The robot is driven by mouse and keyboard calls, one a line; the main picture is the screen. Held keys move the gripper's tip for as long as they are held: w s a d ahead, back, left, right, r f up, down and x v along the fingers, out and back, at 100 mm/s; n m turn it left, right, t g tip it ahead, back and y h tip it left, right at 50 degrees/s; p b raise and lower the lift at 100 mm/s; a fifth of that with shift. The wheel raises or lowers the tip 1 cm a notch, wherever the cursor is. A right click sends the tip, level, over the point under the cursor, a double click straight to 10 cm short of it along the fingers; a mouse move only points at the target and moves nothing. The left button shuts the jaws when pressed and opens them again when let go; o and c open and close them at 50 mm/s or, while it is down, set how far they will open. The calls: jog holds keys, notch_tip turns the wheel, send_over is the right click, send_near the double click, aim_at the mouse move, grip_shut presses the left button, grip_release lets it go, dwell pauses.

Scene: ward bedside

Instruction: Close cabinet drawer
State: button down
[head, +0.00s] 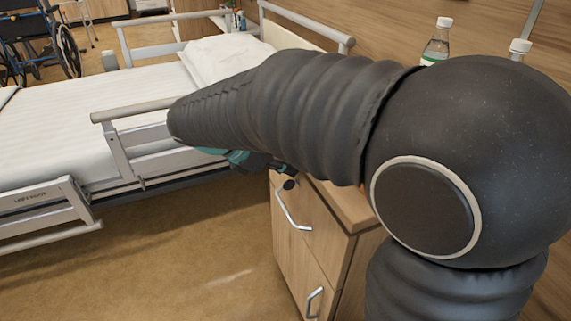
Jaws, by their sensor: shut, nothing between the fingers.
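The wooden bedside cabinet (350,248) stands below my arm at the centre right. Its upper front, the drawer front (284,226), carries a slanted silver handle (292,210). A small dark round part (289,185) shows just above that handle. How far the drawer stands out from the cabinet cannot be told, because my arm covers much of the cabinet top. My gripper (270,164) shows only in part below the arm, as teal and dark pieces near the cabinet's top left corner. It is shut and empty. Whether it touches the cabinet is hidden.
A bed (80,135) with raised side rails (150,108) stands close on the left. Bottles (438,42) stand behind my arm by the wooden wall. A wheelchair (38,38) is at the far left. The floor (190,270) between bed and cabinet is clear.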

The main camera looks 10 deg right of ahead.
jog(key=shift+d, duration=0.1)
jog(key=a+f+p+v, duration=0.2)
jog(key=p+v, duration=0.1)
jog(key=v, duration=1)
jog(key=shift+s, duration=0.4)
